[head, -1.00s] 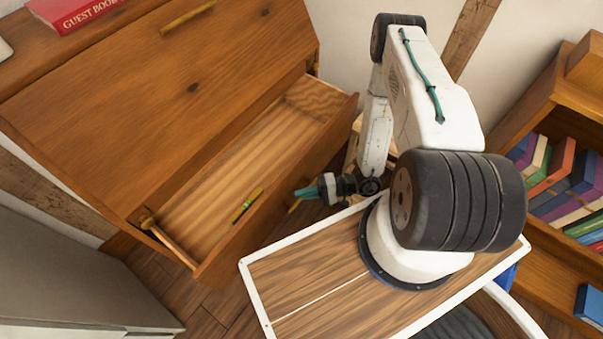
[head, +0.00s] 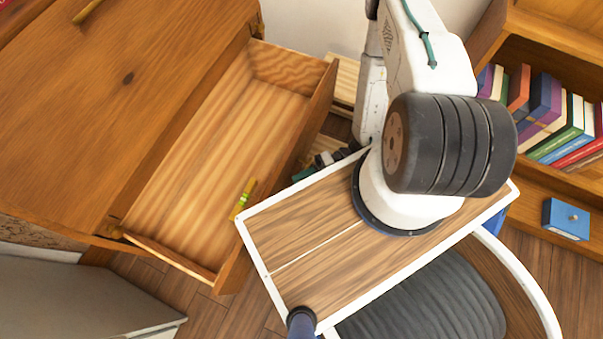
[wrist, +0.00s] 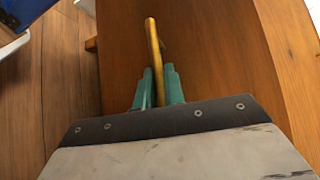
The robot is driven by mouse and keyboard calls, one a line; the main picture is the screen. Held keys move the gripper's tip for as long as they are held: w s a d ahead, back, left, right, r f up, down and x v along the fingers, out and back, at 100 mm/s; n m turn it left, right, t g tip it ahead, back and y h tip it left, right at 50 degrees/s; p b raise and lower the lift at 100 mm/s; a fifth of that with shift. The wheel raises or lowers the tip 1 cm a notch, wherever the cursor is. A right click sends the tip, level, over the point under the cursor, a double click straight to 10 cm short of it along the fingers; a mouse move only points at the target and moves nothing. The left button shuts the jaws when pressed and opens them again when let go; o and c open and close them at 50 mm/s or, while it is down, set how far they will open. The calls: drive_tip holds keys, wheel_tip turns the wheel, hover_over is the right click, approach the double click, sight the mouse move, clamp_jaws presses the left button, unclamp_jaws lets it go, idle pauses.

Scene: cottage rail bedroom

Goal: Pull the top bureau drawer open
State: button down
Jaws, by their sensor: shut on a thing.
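The top bureau drawer (head: 215,145) stands pulled well out of the wooden bureau (head: 110,110) in the head view. Its inside is in plain sight, with a small yellow-green item (head: 243,198) lying in it near the front. In the wrist view, the drawer front (wrist: 205,60) carries a brass bar handle (wrist: 153,45). My gripper (wrist: 157,88) has its two teal fingers shut around the lower part of that handle. In the head view, my gripper (head: 303,173) is partly hidden beside the drawer front, and the handle is not visible there.
My tray-like base top lies close to the drawer's front corner. A bookcase (head: 545,195) with several books stands at the right, and a blue box (head: 566,218) is on its lower shelf. A pale panel (head: 85,295) is at the lower left. Bare floor shows between.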

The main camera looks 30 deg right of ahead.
drive_tip(key=c, duration=1.5)
unclamp_jaws()
drive_tip(key=s+d+r, duration=0.1)
drive_tip(key=d, duration=0.6)
drive_tip(key=shift+d, duration=0.4)
